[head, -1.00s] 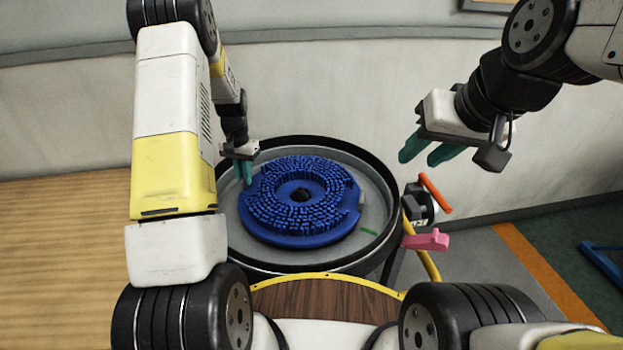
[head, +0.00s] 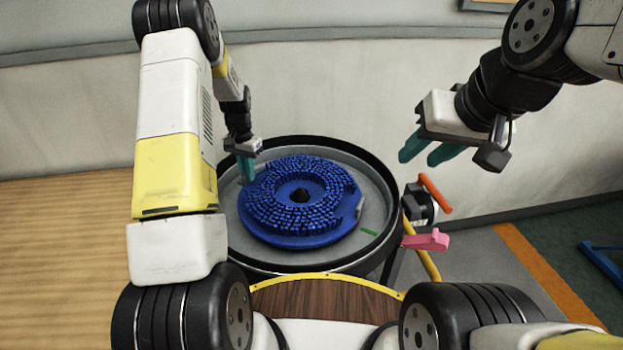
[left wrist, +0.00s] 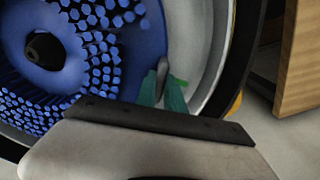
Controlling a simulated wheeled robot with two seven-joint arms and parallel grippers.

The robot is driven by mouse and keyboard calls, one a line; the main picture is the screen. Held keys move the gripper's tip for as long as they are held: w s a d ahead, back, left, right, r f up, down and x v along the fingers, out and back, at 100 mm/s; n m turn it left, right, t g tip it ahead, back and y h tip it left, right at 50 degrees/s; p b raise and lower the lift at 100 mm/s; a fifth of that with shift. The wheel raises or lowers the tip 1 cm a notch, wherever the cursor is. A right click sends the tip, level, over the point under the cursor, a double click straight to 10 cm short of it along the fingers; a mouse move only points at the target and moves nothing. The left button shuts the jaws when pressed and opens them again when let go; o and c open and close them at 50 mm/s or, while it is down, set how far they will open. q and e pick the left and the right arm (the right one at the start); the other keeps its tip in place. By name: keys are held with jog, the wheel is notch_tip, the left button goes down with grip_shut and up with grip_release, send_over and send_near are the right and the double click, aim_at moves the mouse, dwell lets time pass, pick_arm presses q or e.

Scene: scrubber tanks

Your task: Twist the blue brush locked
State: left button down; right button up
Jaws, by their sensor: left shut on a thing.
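The round blue brush (head: 262,222) lies bristles up inside the black-rimmed round tank (head: 379,185), with a dark hub at its centre. My left gripper (head: 246,168) is at the brush's far-left edge. In the left wrist view its teal fingers (left wrist: 162,95) are shut on a small grey tab (left wrist: 162,70) at the rim of the blue brush (left wrist: 147,45). Another grey tab (head: 360,207) shows at the brush's right edge. My right gripper (head: 428,150) is open and empty, raised right of the tank.
A pink handle (head: 427,240) and an orange lever (head: 435,193) stick out at the tank's right side. A yellow-edged brown wooden surface (head: 325,297) is in front. A pale wall stands behind, and a wooden surface (head: 60,260) lies left.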

pick_arm(q)
jog(key=shift+w+d+m, duration=0.2)
jog(key=shift+w+m, duration=0.1)
jog(key=shift+w, duration=0.2)
jog(key=c, duration=1.4)
grip_release()
jog(key=shift+o, duration=0.2)
notch_tip(320, 180, up, 8)
jog(key=shift+f, duration=0.1)
